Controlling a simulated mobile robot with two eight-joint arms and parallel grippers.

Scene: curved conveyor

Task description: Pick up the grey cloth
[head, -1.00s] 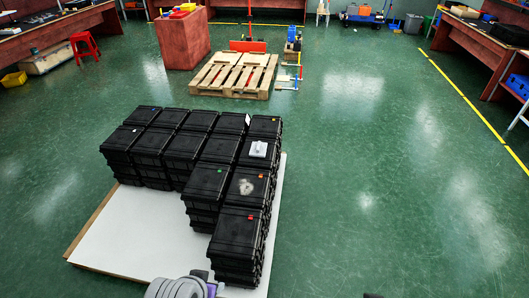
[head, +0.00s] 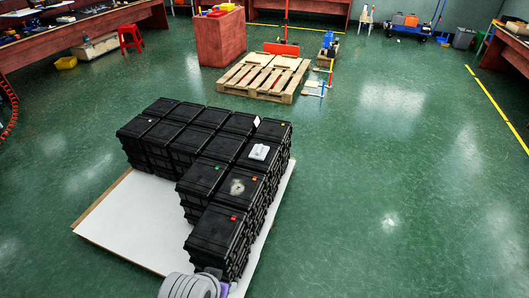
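A small light grey folded-looking item (head: 259,152), which may be the grey cloth, lies on top of a black crate near the right side of the stack. A pale, roundish grey-white patch (head: 237,187) shows on the lid of the crate in front of it; I cannot tell whether it is a cloth or a mark. A grey rounded part of my own arm enters at the bottom edge, near the front crate. No gripper fingers show, so both grippers are out of view.
Black lidded crates (head: 214,231) stand in an L-shaped stack on a white board (head: 125,228). A wooden pallet (head: 250,85) and a reddish cabinet (head: 220,42) stand behind. Workbenches line the left. Green floor is free to the right and left of the stack.

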